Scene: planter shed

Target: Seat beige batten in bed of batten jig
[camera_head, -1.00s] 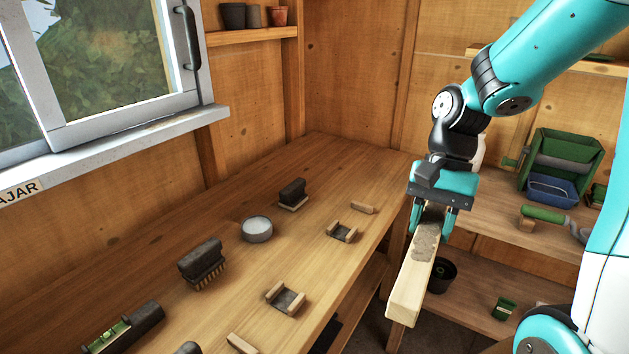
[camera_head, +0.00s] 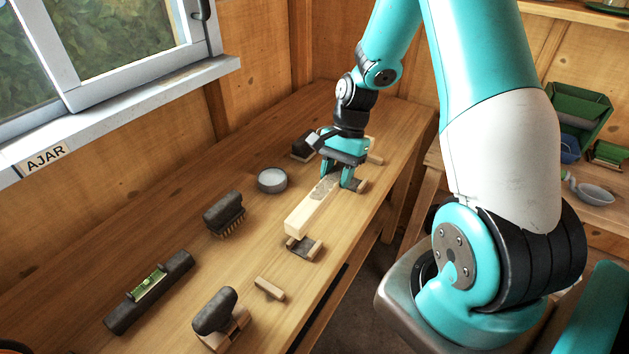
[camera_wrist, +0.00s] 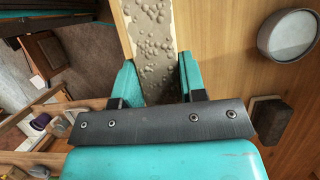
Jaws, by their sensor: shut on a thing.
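The beige batten (camera_head: 306,213) is a pale wooden bar with a rough grey patch on its far part. My gripper (camera_head: 342,182) is shut across this patch; the wrist view shows the patch (camera_wrist: 152,35) between the teal fingers (camera_wrist: 160,82). The batten looks held above the bench, slanting along the jig line. The batten jig shows as a near cradle (camera_head: 303,248) with a dark bed and wooden cheeks, and a far cradle (camera_head: 356,186) partly hidden by my gripper. Wooden end blocks lie at the near end (camera_head: 270,288) and far end (camera_head: 375,158). The batten's exact height is unclear.
On the workbench (camera_head: 180,225) a round grey tin (camera_head: 272,180), a brush (camera_head: 224,213) and a level (camera_head: 149,290) lie left of the jig. A dark-handled block (camera_head: 215,312) stands near the front. Another dark block (camera_head: 303,146) is close to my gripper.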

